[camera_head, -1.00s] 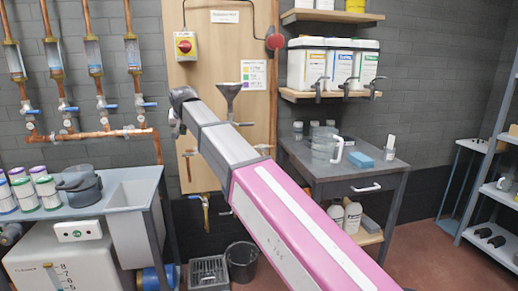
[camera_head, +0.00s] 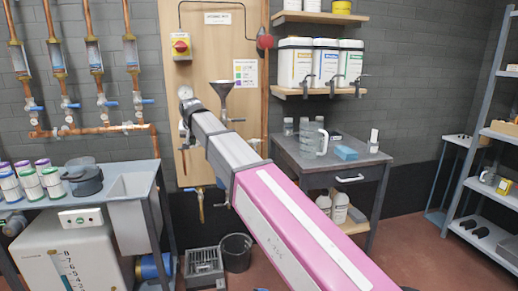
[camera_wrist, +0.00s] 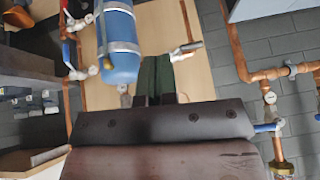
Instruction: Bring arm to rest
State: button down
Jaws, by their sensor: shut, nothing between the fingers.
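My arm (camera_head: 290,220), pink and white with a grey forward part, reaches from the bottom right of the head view up towards the wooden board. Its far end overlaps the board in the picture, and my gripper is hidden behind it there. In the wrist view my gripper (camera_wrist: 154,78) shows as two dark fingers close together, shut and empty. A blue cylinder with metal bands (camera_wrist: 118,42) appears just left of the fingers. I cannot tell how far it is from them.
The wooden board (camera_head: 230,60) carries a funnel (camera_head: 222,88) and a gauge (camera_head: 185,92). A bin (camera_head: 236,252) and crate (camera_head: 204,268) stand on the floor. Open floor shows at the right.

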jog(key=s+d+f+m+g+h, duration=0.1)
jog(key=s+d+f+g+h, duration=0.15)
jog(key=d+f, duration=2.05)
jog(key=s+d+f+g, duration=0.1)
jog(key=s+d+f, duration=0.8)
jog(key=d, duration=0.2)
jog(key=s+d+f+m+g, duration=0.1)
jog(key=s+d+f+g, duration=0.1)
jog(key=s+d+f, duration=0.7)
jog(key=d, duration=0.3)
jog(key=shift+d+y, duration=0.1)
jog(key=shift+y, duration=0.15)
